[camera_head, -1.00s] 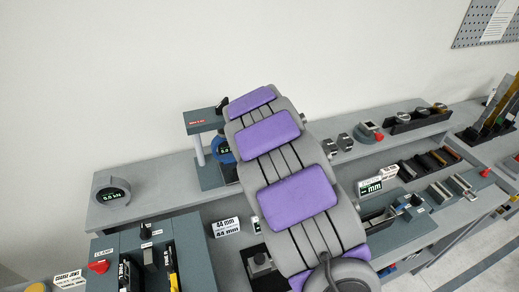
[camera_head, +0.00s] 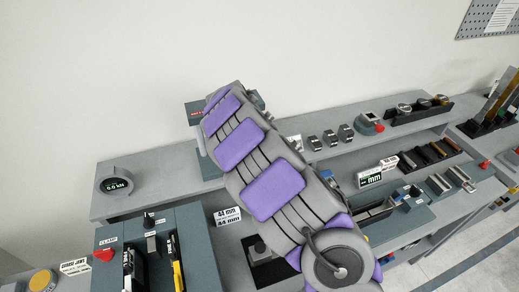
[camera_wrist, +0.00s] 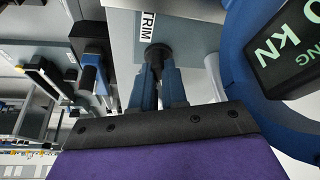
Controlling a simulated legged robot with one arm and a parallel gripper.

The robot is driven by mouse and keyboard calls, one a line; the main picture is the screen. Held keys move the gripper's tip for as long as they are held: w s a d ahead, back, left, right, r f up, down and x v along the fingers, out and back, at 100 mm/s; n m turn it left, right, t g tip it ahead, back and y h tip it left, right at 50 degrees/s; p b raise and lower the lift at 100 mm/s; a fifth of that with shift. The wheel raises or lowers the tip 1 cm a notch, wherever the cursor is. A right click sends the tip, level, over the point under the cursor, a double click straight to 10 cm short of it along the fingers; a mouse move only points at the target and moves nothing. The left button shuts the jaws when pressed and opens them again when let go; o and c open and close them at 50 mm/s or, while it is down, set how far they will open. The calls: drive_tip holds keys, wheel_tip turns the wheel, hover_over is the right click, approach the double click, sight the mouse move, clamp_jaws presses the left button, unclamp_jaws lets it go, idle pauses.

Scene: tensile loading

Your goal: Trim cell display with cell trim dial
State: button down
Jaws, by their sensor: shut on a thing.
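In the wrist view my gripper (camera_wrist: 158,68) is shut on a small black dial (camera_wrist: 158,50) on a grey panel. A white label reading TRIM (camera_wrist: 147,26) sits beside the dial. To the right, a blue-rimmed round display (camera_wrist: 285,48) shows green characters ending in "0 KN"; the rest of the reading is cut off. In the head view my arm hides the gripper, the dial and this display.
A round grey gauge (camera_head: 115,186) reading in kN stands on the left of the back shelf. A dark control box (camera_head: 160,250) with a red button (camera_head: 103,255) is at front left. Small metal blocks (camera_head: 330,138) sit right of my arm.

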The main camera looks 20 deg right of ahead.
drive_tip(key=shift+w+a+m, duration=0.1)
drive_tip(key=shift+m, duration=0.2)
drive_tip(key=c, duration=1.2)
unclamp_jaws()
drive_tip(key=shift+o, duration=0.2)
